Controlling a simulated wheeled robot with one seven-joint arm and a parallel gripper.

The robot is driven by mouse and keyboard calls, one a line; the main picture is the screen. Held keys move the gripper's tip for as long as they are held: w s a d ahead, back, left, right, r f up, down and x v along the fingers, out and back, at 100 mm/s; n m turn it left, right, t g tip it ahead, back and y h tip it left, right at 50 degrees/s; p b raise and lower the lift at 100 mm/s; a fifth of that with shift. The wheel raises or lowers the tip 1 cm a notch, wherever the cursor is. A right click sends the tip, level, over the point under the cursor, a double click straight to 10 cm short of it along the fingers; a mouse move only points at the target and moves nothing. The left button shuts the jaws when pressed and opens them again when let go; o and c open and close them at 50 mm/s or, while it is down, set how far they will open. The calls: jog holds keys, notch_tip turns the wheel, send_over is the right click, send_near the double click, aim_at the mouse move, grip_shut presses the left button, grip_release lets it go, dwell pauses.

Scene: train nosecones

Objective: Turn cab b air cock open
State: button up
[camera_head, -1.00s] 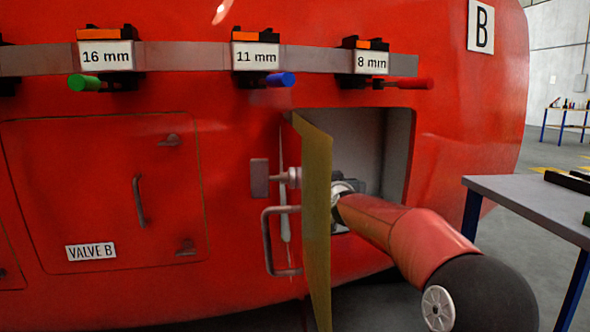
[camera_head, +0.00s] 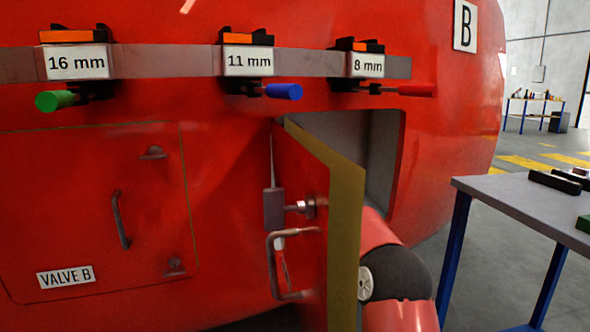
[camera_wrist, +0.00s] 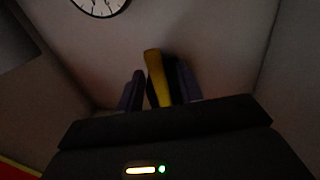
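In the wrist view a yellow handle (camera_wrist: 157,76), the air cock lever as far as I can tell, stands nearly upright and slightly tilted inside a grey compartment. My gripper (camera_wrist: 160,86) has its dark fingers on both sides of this handle. It is too dark to tell whether they press on it. In the head view the open red compartment door (camera_head: 312,190) with a yellow edge hides my gripper and the handle. The compartment opening (camera_head: 385,150) shows behind the door. The cock's body is hidden.
A round gauge (camera_wrist: 100,4) sits on the compartment's back wall. The door carries a bar handle (camera_head: 273,262) and a latch. A closed VALVE B hatch (camera_head: 90,215) is at left. Colored tools hang on a rail above. A grey table (camera_head: 530,208) stands at right.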

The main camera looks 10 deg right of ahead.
jog(key=shift+w, duration=0.1)
grip_shut()
